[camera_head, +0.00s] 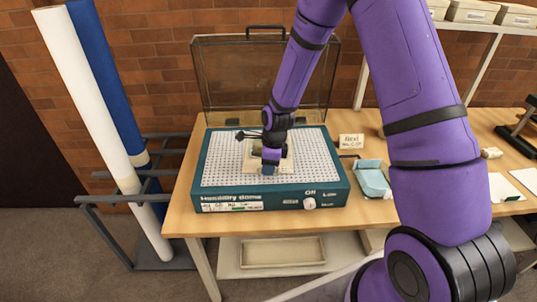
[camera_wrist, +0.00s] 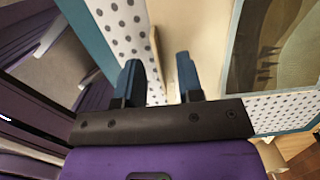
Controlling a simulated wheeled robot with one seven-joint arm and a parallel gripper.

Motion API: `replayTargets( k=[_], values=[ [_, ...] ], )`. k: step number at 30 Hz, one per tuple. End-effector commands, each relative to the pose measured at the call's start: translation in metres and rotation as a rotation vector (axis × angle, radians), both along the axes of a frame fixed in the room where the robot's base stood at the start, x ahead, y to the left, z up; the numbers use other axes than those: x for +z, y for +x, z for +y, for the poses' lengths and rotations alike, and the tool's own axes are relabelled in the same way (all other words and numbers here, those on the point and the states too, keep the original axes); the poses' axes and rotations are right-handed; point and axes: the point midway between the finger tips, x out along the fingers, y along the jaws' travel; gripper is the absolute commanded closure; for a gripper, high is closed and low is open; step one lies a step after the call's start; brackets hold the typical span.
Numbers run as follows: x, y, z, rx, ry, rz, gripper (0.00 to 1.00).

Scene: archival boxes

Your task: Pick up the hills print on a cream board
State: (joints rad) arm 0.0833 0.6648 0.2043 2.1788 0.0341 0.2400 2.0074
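The hills print on its cream board (camera_head: 249,160) lies on the white perforated bed of the teal humidity dome (camera_head: 270,199). In the wrist view the cream board (camera_wrist: 205,30) fills the upper middle, and the dark hills picture (camera_wrist: 275,45) shows at the right. My gripper (camera_head: 270,163) is over the board in the head view and hides part of it. In the wrist view my gripper (camera_wrist: 160,80) is open, with two blue fingers apart. The board's left edge passes between them, one finger on each side. I cannot tell whether either finger touches the board.
The dome's clear lid (camera_head: 235,75) stands open behind the bed. A small sign (camera_head: 351,141) and a light blue tray-like item (camera_head: 372,180) are to the right on the wooden table (camera_head: 181,210). White and blue rolls (camera_head: 88,95) stand at the left.

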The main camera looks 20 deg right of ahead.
Motion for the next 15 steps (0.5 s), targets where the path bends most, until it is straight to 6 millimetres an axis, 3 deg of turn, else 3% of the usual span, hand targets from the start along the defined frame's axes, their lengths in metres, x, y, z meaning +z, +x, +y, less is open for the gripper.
replayTargets(
  k=[9, 14, 15],
  values=[
    [-0.0048, 0.0003, 0.0008, -0.001, 0.0, 0.0, 0.66],
    [-0.0048, 0.0003, 0.0007, -0.001, 0.0, 0.0, 1.0],
    [-0.0048, 0.0003, 0.0007, -0.001, 0.0, 0.0, 1.0]
  ],
)
